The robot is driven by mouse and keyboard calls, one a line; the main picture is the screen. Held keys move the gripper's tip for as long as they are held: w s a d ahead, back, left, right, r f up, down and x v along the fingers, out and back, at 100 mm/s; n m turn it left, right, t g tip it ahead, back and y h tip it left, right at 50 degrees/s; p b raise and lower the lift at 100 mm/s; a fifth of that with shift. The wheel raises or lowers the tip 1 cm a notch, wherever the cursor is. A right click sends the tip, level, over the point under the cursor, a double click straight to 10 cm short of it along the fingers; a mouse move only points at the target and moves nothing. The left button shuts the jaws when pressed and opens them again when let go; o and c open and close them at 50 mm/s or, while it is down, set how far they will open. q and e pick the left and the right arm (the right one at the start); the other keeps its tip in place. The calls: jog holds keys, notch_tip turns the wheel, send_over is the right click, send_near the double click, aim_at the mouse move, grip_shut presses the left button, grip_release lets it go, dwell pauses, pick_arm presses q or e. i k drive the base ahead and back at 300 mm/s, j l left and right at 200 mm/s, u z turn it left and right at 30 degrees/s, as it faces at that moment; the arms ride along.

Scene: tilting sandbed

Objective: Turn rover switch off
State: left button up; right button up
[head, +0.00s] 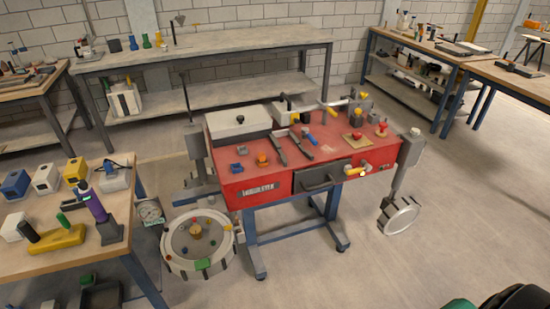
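The red rover body (310,166) stands on a blue wheeled frame in the middle of the head view. A red knob (381,129) stands on the top's right side, near a small tan plate with a red part (356,137). An orange knob (262,160) is on the left of the top. I cannot tell which of these is the switch, or its setting. Neither of my grippers is in view.
A round wheel-like tray (174,262) with small coloured parts is at the rover's left; a metal wheel (399,215) is at its right. A cluttered wooden table (78,255) stands at the left, a grey bench (210,50) behind.

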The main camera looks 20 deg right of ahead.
aim_at(356, 135)
jog(key=z, duration=1.35)
jog(key=i+z, duration=0.15)
jog(key=i, duration=0.15)
jog(key=i+j+z, duration=0.15)
jog(key=i+j, duration=0.05)
jog(key=i, duration=0.1)
